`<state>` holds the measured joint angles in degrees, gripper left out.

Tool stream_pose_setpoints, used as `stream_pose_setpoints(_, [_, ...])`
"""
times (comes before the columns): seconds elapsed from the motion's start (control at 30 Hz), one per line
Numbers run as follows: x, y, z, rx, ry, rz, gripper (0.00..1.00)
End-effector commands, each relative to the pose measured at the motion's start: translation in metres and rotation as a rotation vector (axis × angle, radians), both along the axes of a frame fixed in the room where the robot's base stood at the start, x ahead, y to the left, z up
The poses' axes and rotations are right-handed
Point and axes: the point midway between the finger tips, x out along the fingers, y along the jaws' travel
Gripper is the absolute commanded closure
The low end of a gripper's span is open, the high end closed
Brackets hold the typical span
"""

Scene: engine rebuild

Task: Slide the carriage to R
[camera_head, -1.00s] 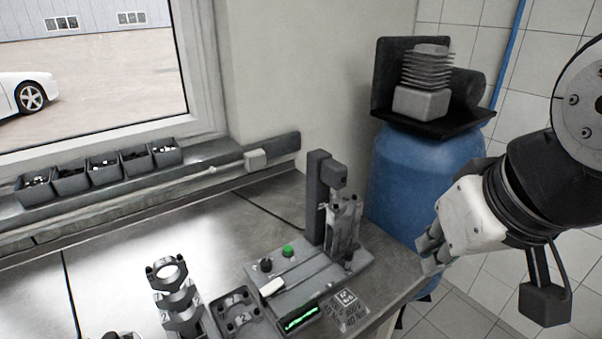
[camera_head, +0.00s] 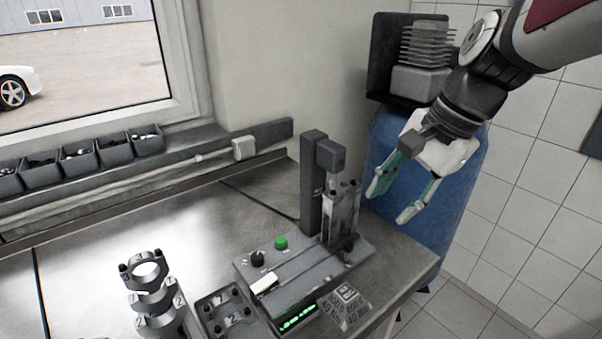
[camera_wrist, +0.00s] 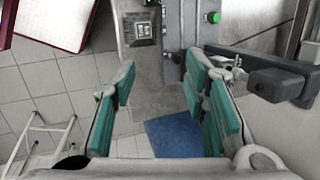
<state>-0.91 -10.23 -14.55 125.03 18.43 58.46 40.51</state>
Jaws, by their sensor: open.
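The bench machine (camera_head: 305,265) stands at the bench's right end, with a grooved base, an upright column (camera_head: 312,185) and a dark head. A metal block (camera_head: 342,215) stands upright under the head; it may be the carriage, but I cannot tell for sure. A small white piece (camera_head: 263,283) sits at the base's left end. No R mark is readable. My gripper (camera_head: 388,206) is open and empty, pointing down to the right of the column, apart from the machine. In the wrist view, my gripper's green-padded fingers (camera_wrist: 162,75) are spread, with the machine's head (camera_wrist: 275,83) to their right.
A green button (camera_head: 281,242) and a black knob (camera_head: 257,259) are on the base, with a lit display in front. Numbered caps (camera_head: 153,295) stand left. A blue drum (camera_head: 379,150) carrying a finned cylinder (camera_head: 425,60) is behind my gripper.

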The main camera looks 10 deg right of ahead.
Motion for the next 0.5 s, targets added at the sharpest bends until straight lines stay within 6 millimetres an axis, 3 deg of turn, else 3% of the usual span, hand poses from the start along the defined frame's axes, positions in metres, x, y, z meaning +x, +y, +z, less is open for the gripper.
stream_pose_setpoints(0.03, [0.022, -0.006, -0.019, 0.037, 0.054, -0.097, 0.6])
stream_pose_setpoints(0.2, [0.072, -0.022, -0.059, 0.14, 0.207, -0.408, 0.6])
stream_pose_setpoints(0.33, [0.097, -0.032, -0.081, 0.183, 0.285, -0.574, 0.6])
stream_pose_setpoints(0.5, [0.109, -0.038, -0.094, 0.205, 0.329, -0.671, 0.6])
